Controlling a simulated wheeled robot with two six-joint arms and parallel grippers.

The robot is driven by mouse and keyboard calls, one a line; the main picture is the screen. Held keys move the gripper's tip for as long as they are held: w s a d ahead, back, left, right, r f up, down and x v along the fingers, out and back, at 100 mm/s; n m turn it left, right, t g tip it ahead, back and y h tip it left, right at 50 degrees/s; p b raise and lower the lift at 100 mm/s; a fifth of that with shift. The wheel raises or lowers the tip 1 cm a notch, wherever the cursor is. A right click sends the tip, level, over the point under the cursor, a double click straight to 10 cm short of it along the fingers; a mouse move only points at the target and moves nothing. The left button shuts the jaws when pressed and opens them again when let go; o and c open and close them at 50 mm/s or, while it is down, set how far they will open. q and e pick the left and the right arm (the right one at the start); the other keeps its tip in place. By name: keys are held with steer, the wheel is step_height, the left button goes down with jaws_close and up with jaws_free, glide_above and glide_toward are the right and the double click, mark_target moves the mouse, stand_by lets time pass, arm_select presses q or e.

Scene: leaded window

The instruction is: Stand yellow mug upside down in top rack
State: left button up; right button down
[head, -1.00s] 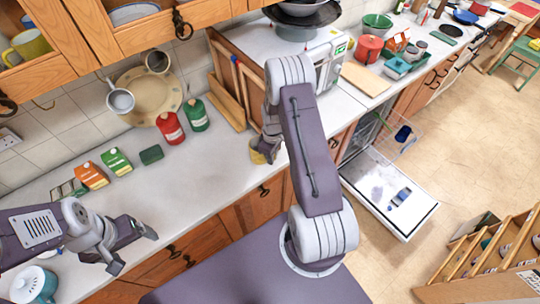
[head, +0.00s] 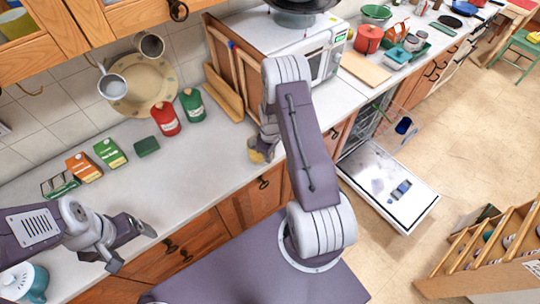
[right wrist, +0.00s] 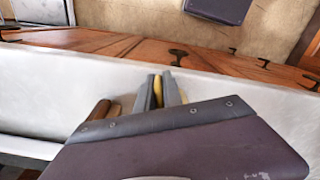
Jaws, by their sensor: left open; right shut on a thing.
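The yellow mug (head: 256,157) is held by my right gripper (head: 263,151) at the counter's front edge, in the middle of the head view. It is mostly hidden by the arm, so I cannot tell which way up it is. In the right wrist view a yellow strip of the mug (right wrist: 158,89) shows between the fingers of my right gripper (right wrist: 160,92). My left gripper (head: 130,247) is open and empty over the counter at the lower left. The dishwasher's upper rack (head: 392,118), pulled partly out, holds a blue item (head: 403,126).
The dishwasher door (head: 388,188) is folded down, with a blue and white item (head: 401,190) on it. A microwave (head: 318,58) stands beyond my right arm. Floor is clear beyond the door.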

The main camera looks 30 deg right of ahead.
steer(key=shift+d+f, duration=0.1)
steer(key=shift+f+b, duration=0.4)
steer(key=shift+b, duration=0.05)
steer(key=c, duration=1.4)
jaws_free()
step_height(320, 180, up, 8)
steer(key=shift+f+b, duration=0.1)
steer(key=shift+b, duration=1)
steer(key=shift+r, duration=0.7)
